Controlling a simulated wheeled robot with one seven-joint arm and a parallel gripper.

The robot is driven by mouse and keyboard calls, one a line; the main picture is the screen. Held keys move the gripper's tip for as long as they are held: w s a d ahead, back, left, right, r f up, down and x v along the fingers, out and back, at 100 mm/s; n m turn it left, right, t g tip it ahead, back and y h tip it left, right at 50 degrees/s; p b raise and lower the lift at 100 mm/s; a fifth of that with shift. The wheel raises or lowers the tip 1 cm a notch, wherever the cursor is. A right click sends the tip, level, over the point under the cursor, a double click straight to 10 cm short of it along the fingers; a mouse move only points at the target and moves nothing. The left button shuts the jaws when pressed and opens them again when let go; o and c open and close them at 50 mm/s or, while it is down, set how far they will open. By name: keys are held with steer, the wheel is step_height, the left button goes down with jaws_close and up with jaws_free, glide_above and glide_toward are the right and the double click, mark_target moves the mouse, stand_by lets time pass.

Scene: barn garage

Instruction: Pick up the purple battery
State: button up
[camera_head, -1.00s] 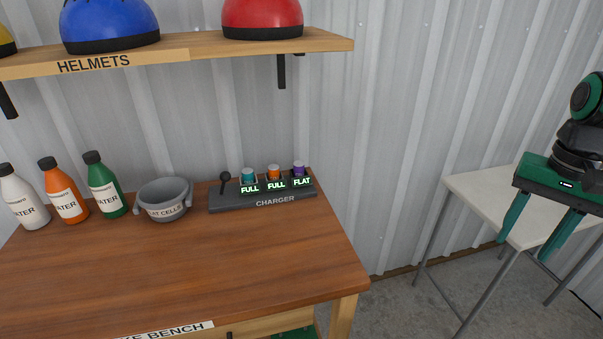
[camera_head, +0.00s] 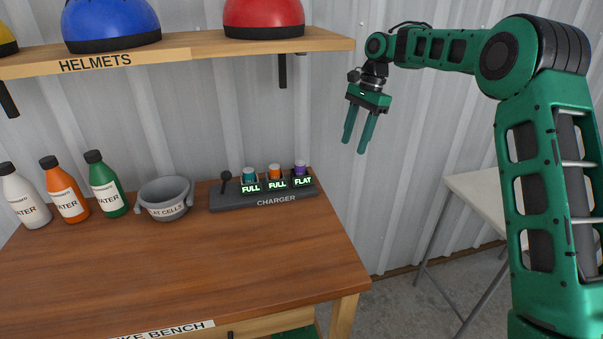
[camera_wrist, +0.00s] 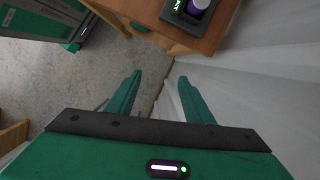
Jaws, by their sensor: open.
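The purple battery (camera_head: 300,167) stands upright in the right-hand slot of the dark charger (camera_head: 232,201), above a lit label reading FLAT. In the wrist view the purple battery (camera_wrist: 200,4) shows at the top edge, partly cut off. A teal battery (camera_head: 249,174) and an orange battery (camera_head: 275,170) stand in the other slots, each above a FULL label. My gripper (camera_head: 356,147) is open and empty, pointing down in the air to the right of the charger and higher than it. It also shows in the wrist view (camera_wrist: 157,82), apart from the bench.
The wooden bench (camera_head: 200,260) carries a grey bowl (camera_head: 166,213) labelled for cells and several bottles on the left. A shelf (camera_head: 210,52) with helmets hangs above, its right end near my gripper. A corrugated wall stands behind. A pale table (camera_head: 478,200) is at right.

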steer(key=w+a+f+m, duration=0.1)
steer(key=w+a+f, duration=0.1)
steer(key=w+a, duration=0.15)
glide_toward(301, 161)
steer(key=shift+y, duration=0.3)
steer(key=x, duration=0.5)
steer(key=shift+d+f, duration=0.15)
steer(key=shift+f, duration=0.3)
steer(key=shift+x, duration=1)
steer(key=shift+s+a+f, duration=0.15)
steer(key=shift+a+f, duration=0.05)
steer(key=shift+f, duration=0.3)
jaws_close()
